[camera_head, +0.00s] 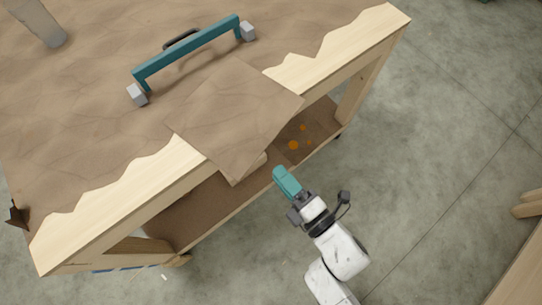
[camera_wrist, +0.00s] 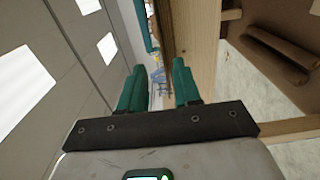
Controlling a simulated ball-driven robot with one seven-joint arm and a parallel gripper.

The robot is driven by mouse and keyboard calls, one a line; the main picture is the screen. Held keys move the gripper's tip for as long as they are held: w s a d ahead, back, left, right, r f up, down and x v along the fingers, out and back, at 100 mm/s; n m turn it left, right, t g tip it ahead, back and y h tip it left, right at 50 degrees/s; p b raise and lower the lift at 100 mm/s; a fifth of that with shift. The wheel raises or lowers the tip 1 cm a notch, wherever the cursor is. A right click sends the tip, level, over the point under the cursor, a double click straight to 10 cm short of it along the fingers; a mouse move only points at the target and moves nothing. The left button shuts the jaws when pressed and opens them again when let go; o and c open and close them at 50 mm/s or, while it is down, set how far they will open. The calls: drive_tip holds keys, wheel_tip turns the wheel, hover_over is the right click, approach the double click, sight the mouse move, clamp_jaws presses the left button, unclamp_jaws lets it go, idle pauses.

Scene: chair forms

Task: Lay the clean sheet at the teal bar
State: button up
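A plain brown sheet (camera_head: 235,115) lies on the bench top, its near corner reaching past the front edge. Its far corner is close to the teal bar (camera_head: 190,50) but apart from it. The bar stands on grey end blocks on the brown bench covering. My gripper (camera_head: 286,181) is in front of the bench, to the lower right of the sheet and apart from it. In the wrist view my gripper (camera_wrist: 160,88) has its two teal fingers spread with nothing between them.
The bench's bare wooden front edge (camera_head: 118,200) shows beyond the covering's ragged border. A lower shelf (camera_head: 205,205) has orange spots (camera_head: 294,145) at its right. A grey post-like object (camera_head: 40,22) stands at the back left. Open concrete floor (camera_head: 450,130) lies to the right.

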drive_tip(key=shift+v, duration=0.75)
